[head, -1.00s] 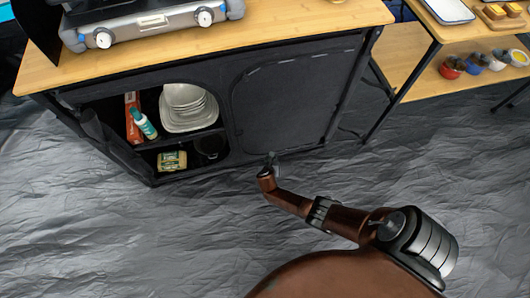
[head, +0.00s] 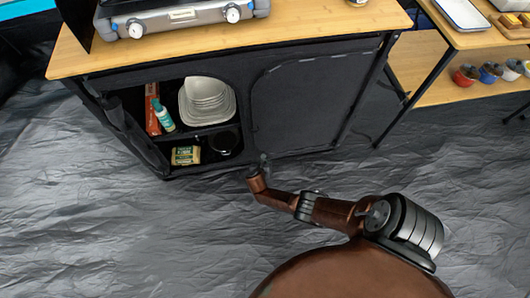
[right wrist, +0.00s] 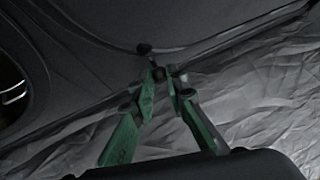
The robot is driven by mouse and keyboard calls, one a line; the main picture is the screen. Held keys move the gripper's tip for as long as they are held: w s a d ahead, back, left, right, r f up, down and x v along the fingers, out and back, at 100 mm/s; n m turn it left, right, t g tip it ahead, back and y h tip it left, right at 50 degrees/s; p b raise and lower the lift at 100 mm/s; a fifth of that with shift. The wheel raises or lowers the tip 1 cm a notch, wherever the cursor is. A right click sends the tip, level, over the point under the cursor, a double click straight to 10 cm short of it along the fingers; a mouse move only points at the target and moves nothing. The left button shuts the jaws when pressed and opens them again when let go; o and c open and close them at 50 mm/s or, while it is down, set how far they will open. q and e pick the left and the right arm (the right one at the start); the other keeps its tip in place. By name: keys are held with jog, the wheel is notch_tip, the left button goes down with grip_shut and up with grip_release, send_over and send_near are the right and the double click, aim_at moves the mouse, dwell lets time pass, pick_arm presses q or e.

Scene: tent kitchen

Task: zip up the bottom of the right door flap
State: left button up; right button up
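The right door flap (head: 305,105) is a dark fabric panel lying flat over the right part of the cabinet front. My right gripper (head: 263,161) is at the flap's lower left corner, low on the cabinet front. In the right wrist view its green fingers (right wrist: 167,78) come nearly together at the tips, around a small dark piece that looks like the zipper pull (right wrist: 159,73). A dark knob-like part, probably the slider (right wrist: 145,48), sits just beyond the tips against the fabric. The exact grip is dim and small. My left gripper is not in view.
The cabinet's left opening shows bowls and plates (head: 207,100), a bottle (head: 163,115) and a packet (head: 186,155). A stove (head: 180,17) stands on the wooden top (head: 300,40). A side table's leg (head: 408,105) is at right. The wrinkled floor (head: 120,220) is clear.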

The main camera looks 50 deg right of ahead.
jog(key=o, duration=0.5)
jog(key=shift+w+a, duration=0.15)
jog(key=shift+a, duration=0.05)
jog(key=v, duration=1.2)
jog(key=shift+d, duration=0.1)
dwell(0.3)
